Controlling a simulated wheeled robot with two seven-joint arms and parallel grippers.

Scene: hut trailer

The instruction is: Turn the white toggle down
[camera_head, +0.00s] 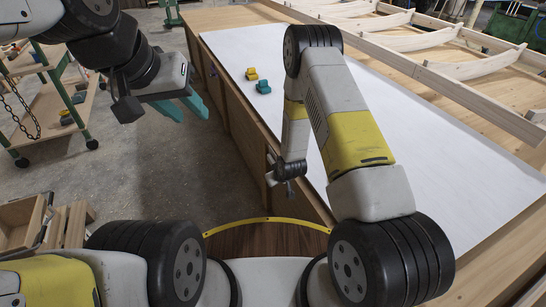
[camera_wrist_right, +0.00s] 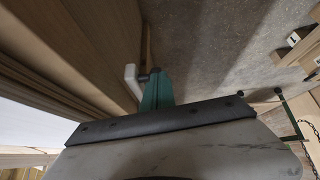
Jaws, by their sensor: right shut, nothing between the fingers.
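The white toggle (camera_wrist_right: 133,80) shows in the right wrist view as a small bent lever on the wooden side of the workbench. My right gripper (camera_wrist_right: 157,90) is shut and empty, its teal fingers just right of the toggle. I cannot tell whether they touch it. In the head view my right gripper (camera_head: 287,180) is low beside the bench side, mostly hidden by its own wrist. My left gripper (camera_head: 187,106) is open and empty, raised over the floor at the upper left.
The workbench (camera_head: 232,103) has a white sheet (camera_head: 440,190) on top, with a yellow block (camera_head: 251,74) and a teal block (camera_head: 263,87). Wooden ribs (camera_head: 430,42) lie along its far side. A wheeled cart (camera_head: 45,95) stands at left. The grey floor between is clear.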

